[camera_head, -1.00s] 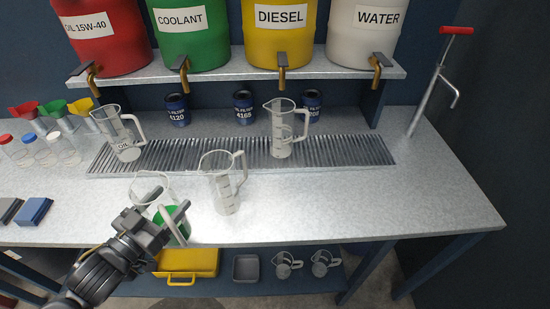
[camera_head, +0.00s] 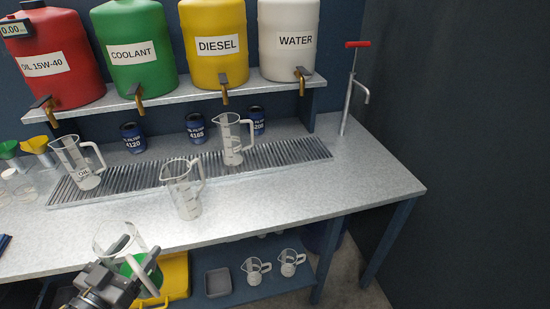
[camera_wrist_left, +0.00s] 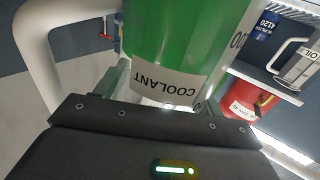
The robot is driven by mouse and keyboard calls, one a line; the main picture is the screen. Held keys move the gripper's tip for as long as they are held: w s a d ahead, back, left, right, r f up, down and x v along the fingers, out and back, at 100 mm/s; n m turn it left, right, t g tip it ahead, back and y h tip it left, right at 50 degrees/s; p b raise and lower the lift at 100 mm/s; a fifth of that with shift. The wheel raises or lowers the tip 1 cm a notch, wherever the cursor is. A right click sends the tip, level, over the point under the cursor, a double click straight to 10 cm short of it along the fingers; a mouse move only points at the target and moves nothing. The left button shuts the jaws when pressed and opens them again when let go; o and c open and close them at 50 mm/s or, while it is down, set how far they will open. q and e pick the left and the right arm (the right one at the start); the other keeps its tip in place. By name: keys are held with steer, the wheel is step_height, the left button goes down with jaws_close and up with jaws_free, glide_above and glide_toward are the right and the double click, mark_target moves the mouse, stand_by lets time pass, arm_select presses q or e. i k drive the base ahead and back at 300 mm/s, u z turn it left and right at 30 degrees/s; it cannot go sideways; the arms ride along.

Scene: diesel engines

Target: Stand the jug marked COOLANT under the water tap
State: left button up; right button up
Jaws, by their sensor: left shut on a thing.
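The COOLANT jug (camera_head: 141,268) is clear, with green liquid inside and a white handle. It is at the lower left of the head view, in front of the bench edge. My left gripper (camera_head: 139,249) is shut on it and partly hides it. In the left wrist view the jug (camera_wrist_left: 180,40) fills the middle, its COOLANT label upside down in the picture. The brass water tap (camera_head: 303,76) is below the white WATER drum (camera_head: 291,40) at the shelf's right end. The slatted drip grille (camera_head: 305,151) is bare at its right end. My right gripper is not in view.
A jug (camera_head: 235,140) stands on the grille's right half; the OIL jug (camera_head: 78,160) stands at its left. Another clear jug (camera_head: 184,190) stands on the bench front (camera_head: 330,191). Blue filters (camera_head: 195,128) stand behind the grille. A red-handled pump (camera_head: 346,105) stands at the right.

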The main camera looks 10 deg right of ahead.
mark_target(299, 152)
steer(key=k, duration=0.35)
steer(key=z, duration=0.8)
steer(key=i, duration=0.55)
steer(key=z, duration=0.75)
steer(key=i, duration=1.15)
steer(key=u, duration=0.4)
